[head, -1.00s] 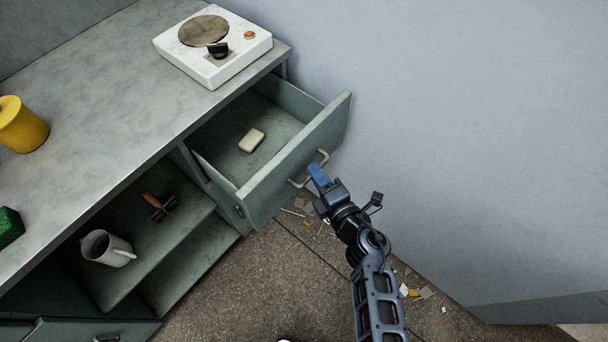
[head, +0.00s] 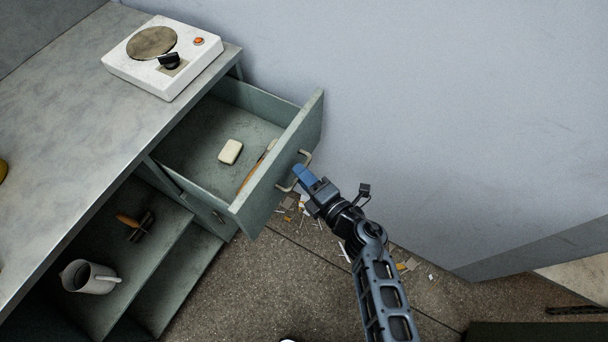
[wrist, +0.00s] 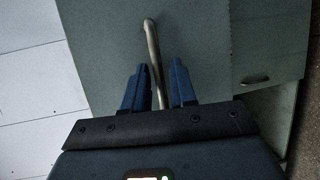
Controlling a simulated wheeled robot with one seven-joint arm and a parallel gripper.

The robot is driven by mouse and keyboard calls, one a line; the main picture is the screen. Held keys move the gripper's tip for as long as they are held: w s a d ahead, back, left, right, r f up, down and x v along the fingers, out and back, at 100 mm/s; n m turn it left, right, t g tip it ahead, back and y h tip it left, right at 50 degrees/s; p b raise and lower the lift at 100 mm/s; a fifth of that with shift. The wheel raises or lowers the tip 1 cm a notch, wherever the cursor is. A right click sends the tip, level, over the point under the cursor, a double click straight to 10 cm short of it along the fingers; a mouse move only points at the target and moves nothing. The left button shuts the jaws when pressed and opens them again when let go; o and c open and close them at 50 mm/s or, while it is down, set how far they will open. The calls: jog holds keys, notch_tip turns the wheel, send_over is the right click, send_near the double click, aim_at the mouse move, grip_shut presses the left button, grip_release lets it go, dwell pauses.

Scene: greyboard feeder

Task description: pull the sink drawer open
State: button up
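The sink drawer (head: 277,172) is grey-green and stands well out from the counter. A pale soap bar (head: 230,151) and a thin wooden-handled item (head: 256,170) lie in it. On its front is a metal bar handle (head: 307,156), also seen in the wrist view (wrist: 151,36). My gripper (head: 302,174) is at the handle. In the wrist view its two blue fingers (wrist: 158,85) lie either side of the bar, close to it.
A white hotplate (head: 165,60) sits on the counter (head: 70,120). Open shelves below hold a grey mug (head: 90,277) and a wooden-handled tool (head: 134,225). A wall (head: 430,110) is close to the drawer's right. Debris (head: 292,205) litters the floor.

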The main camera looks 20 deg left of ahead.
jog(key=shift+o, duration=0.7)
jog(key=p+v, duration=0.1)
jog(key=v, duration=0.6)
jog(key=shift+s+d, duration=0.2)
jog(key=shift+d, duration=0.1)
jog(key=s+d+r+m+t+h, duration=0.4)
jog(key=s+d+r+m+t, duration=0.15)
jog(key=s+d+m, duration=0.4)
jog(key=s+d+r+m+t+h, duration=0.4)
jog(key=s+d+r+m, duration=0.35)
jog(key=d+m, duration=0.3)
jog(key=s+d+r+m+g+h, duration=0.2)
jog(key=s+d+r+m+h, duration=0.4)
jog(key=s+d+r+m, duration=0.4)
notch_tip(320, 180, up, 3)
jog(key=shift+s+r+m, duration=0.2)
jog(key=shift+s+m, duration=0.5)
jog(key=shift+s, duration=0.15)
